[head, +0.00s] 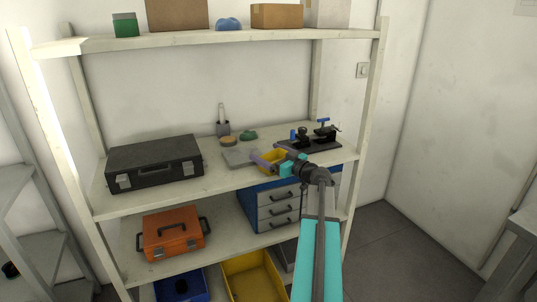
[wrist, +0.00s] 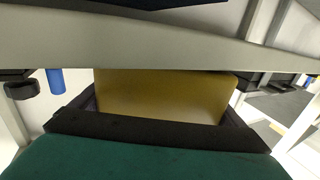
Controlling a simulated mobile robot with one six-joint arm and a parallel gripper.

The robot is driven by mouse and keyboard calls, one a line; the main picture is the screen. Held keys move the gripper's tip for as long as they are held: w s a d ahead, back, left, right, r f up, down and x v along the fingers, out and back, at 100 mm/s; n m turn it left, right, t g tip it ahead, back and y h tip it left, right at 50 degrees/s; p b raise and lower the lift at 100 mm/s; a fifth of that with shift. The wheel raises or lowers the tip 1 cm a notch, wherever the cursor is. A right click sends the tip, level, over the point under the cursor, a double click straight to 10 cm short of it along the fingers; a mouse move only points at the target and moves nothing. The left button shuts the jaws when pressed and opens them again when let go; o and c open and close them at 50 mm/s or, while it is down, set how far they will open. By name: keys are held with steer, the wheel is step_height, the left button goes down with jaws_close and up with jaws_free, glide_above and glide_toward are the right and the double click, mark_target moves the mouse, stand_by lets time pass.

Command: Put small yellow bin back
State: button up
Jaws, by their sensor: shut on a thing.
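The small yellow bin (head: 271,155) is at the front right part of the rack's middle shelf (head: 213,187), in the head view. My gripper (head: 268,163) reaches in from the front right and is shut on the bin. In the wrist view, the bin's plain yellow side (wrist: 165,95) fills the space between my dark fingers. I cannot tell whether the bin touches the shelf or hangs just above it. The arm hides part of the bin.
A grey tray (head: 239,156) lies left of the bin, and a black clamp fixture (head: 310,142) stands at its right. A black case (head: 155,163) stands farther left. Below are a blue drawer unit (head: 256,210), an orange toolbox (head: 172,234) and a large yellow bin (head: 252,276).

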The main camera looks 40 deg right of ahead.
steer(key=shift+f, duration=0.15)
steer(key=o, duration=0.7)
steer(key=shift+r, duration=0.3)
steer(key=s+b, duration=0.1)
steer(key=s, duration=1.1)
steer(key=shift+f, duration=0.1)
